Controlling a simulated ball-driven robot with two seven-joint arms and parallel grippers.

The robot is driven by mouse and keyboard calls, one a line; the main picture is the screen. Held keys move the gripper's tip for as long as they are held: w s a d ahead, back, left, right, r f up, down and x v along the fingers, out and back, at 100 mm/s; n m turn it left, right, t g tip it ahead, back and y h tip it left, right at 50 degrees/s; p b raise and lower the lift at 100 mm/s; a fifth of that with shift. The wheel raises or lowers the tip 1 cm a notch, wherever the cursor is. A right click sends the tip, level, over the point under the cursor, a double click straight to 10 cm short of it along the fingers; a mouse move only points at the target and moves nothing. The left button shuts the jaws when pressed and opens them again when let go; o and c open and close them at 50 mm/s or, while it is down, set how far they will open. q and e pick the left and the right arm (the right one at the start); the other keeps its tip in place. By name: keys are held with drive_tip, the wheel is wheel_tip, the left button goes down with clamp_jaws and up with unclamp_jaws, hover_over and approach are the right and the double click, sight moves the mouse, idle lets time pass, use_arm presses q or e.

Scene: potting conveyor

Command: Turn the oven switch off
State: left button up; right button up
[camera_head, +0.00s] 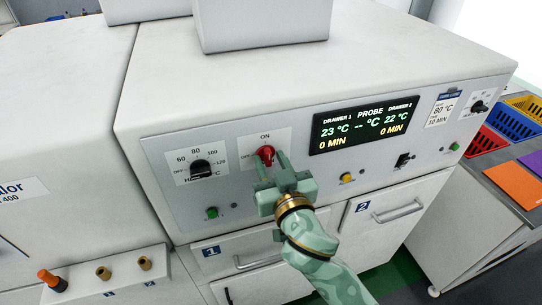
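The red oven switch (266,152) is on a white plate on the oven's front panel, with ON printed above it and OFF to its left. Its handle looks closer to upright, but its exact angle is hard to tell. My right gripper (270,162) reaches up to it from below. Its two green fingers are apart, one on each side of the switch's lower part. I cannot tell whether they touch it. My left gripper is not in view.
The lit display (363,131) is right of the switch, and a black temperature knob (201,169) is left. Drawer handles (398,211) stick out below. Coloured trays (513,122) stand on a bench at the right. A grey box (262,24) sits on top of the oven.

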drive_tip(key=shift+s, duration=0.15)
clamp_jaws()
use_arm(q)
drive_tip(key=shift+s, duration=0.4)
